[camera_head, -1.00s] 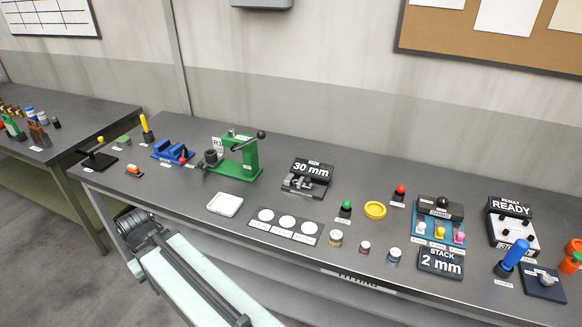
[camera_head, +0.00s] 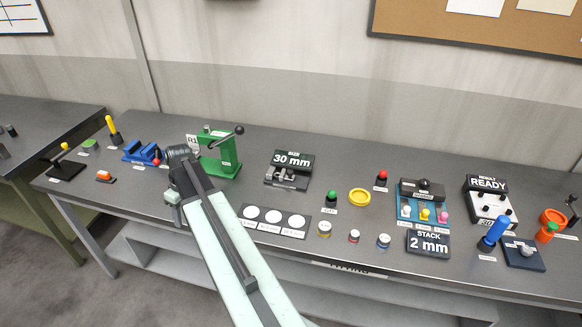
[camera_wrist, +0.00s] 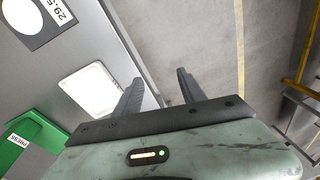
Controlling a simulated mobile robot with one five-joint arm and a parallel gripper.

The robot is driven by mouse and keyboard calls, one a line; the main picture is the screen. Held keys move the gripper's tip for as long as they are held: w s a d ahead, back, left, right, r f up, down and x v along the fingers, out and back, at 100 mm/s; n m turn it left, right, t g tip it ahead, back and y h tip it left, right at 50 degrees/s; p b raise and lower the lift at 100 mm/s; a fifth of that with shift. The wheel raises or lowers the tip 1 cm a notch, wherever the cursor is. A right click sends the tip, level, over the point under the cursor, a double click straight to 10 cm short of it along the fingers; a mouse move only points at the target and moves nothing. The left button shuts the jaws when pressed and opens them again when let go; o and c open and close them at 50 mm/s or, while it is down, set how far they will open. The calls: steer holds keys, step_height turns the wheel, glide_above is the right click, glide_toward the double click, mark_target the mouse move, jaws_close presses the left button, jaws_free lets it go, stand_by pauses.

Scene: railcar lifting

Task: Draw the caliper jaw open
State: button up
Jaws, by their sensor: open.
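The caliper (camera_head: 287,179) is a small dark and metal device in front of the black "SIZE 30 mm" display (camera_head: 293,160), in the middle of the bench in the head view. Its jaw opening is too small to tell. My gripper (camera_wrist: 158,80) is open and empty in the wrist view, with its two dark fingers apart over the bench's front edge and the floor. In the head view my arm's end is well left of the caliper, in front of the green press; the fingers are not clear there. The caliper is not in the wrist view.
The green press (camera_head: 222,160) stands left of the caliper. A white tray (camera_wrist: 92,88) shows beside my fingers. A blue vise (camera_head: 142,152) is further left.

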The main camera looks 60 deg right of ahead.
steer(key=s+d+r+t, duration=0.1)
steer(key=s+d, duration=0.1)
steer(key=d, duration=0.9)
steer(key=s+d+r, duration=0.1)
steer(key=d, duration=1)
steer(key=n+t+p, duration=0.1)
steer(key=n+t, duration=0.1)
glide_toward(290, 170)
steer(key=b+x, duration=0.3)
steer(key=x, duration=0.1)
steer(key=b+x, duration=0.4)
steer(key=shift+a+f, duration=0.3)
steer(key=shift+f, duration=0.1)
steer(key=shift+r, duration=0.15)
jaws_close()
steer(key=shift+d, duration=0.1)
